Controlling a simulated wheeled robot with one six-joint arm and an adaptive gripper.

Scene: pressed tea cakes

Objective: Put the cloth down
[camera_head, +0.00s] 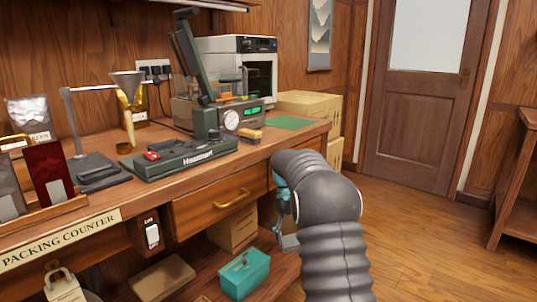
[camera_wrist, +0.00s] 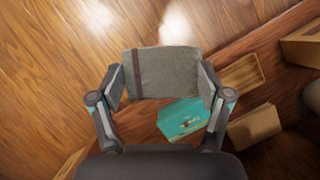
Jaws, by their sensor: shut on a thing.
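The cloth (camera_wrist: 161,72) is grey with a dark stripe near its left end. In the wrist view it is stretched between the two fingers of my gripper (camera_wrist: 162,85), which is shut on it. It is held above the wooden floor and the edge of the lower shelf. In the head view my gripper (camera_head: 284,205) is mostly hidden behind my arm, in front of the counter's right end. A small grey patch below it may be the cloth, but I cannot tell.
The packing counter (camera_head: 215,179) carries a sealing machine, a scale and a funnel stand. A green mat (camera_head: 290,123) lies at its right end. A teal box (camera_head: 245,274) and cartons sit on the lower shelf. The floor (camera_head: 430,240) to the right is clear.

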